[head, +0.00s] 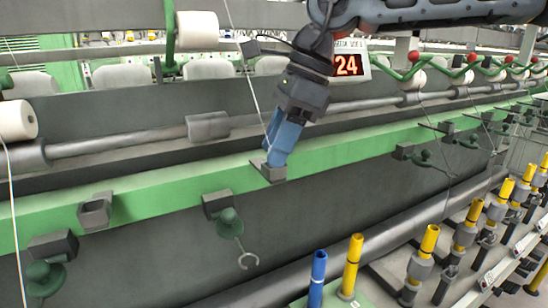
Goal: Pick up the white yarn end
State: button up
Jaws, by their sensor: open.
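My gripper (274,162), with blue fingers, reaches down from the upper right. Its tips are at a small grey block on the green rail (150,187); I cannot tell whether they touch it. A thin white yarn (247,69) hangs from the top of the picture and runs down to the left side of the fingers. Its lower end is hidden or too fine to make out near them. The gripper is open, and no yarn shows clearly between its fingers.
Green guides with a hook (247,260) hang below the rail. A blue bobbin (318,268) and several yellow bobbins (352,262) stand at lower right. White rolls (17,120) sit behind the rail. A sign showing 24 (347,65) is behind my arm.

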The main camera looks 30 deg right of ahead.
jog(key=shift+c, duration=0.4)
jog(key=c, duration=0.7)
jog(key=shift+r, duration=0.15)
jog(key=shift+r, duration=0.25)
jog(key=v, duration=0.1)
jog(key=b+v, duration=0.1)
jog(key=v, duration=0.1)
jog(key=shift+w+a+r, duration=0.1)
jog(key=shift+a+r, duration=0.05)
jog(key=shift+r, duration=0.25)
jog(key=s+d+r, duration=0.1)
jog(key=d+r, duration=0.1)
jog(key=d, duration=0.1)
jog(key=s+d+r+b, duration=0.1)
jog(key=d+r, duration=0.1)
jog(key=d, duration=0.2)
jog(key=s+d+r+b, duration=0.1)
jog(key=d+r, duration=0.1)
jog(key=d, duration=0.1)
jog(key=shift+s+d+r, duration=0.1)
jog(key=shift+d+r, duration=0.1)
jog(key=shift+r, duration=0.15)
